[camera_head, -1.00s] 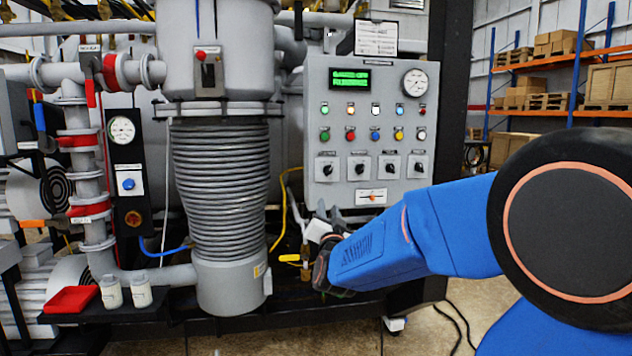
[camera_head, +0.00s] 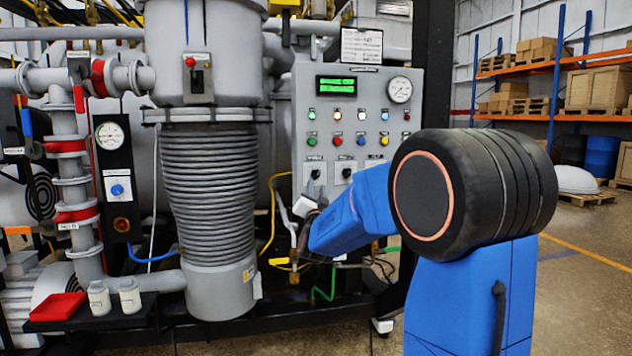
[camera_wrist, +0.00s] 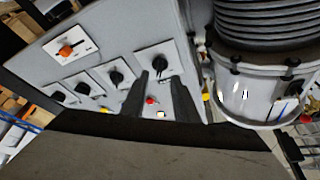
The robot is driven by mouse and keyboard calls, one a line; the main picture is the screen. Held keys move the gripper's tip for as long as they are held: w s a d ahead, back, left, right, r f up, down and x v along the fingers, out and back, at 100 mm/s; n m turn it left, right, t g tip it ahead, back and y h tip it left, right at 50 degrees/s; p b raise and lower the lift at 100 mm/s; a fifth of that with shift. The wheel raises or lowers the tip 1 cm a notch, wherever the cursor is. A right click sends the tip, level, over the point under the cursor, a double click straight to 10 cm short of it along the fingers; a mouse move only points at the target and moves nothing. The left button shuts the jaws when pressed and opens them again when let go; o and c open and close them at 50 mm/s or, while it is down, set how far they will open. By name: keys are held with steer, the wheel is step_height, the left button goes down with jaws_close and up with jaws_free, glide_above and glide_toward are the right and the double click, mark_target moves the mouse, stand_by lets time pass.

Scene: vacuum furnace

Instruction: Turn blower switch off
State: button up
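The grey control panel (camera_head: 350,104) carries a row of black rotary switches along its lower part. The leftmost switch (camera_head: 315,174) and its neighbour (camera_head: 346,172) show in the head view; my arm hides the others. The switch labels are too small to read, so I cannot tell which is the blower's. My gripper (camera_head: 300,208) is just below the leftmost switch, partly hidden. In the wrist view, its two dark fingers (camera_wrist: 160,85) are apart with nothing between them. The switch nearest the furnace column (camera_wrist: 160,62) lies just beyond the fingertips, with no contact clearly visible.
The ribbed furnace column (camera_head: 210,185) stands close left of the gripper. A yellow hose (camera_head: 271,215) hangs between them. Coloured buttons (camera_head: 348,127) fill the middle of the panel. Open floor (camera_head: 580,270) lies at right.

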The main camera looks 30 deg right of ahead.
mark_target(316, 176)
steer(key=shift+x, duration=3.05)
jaws_close()
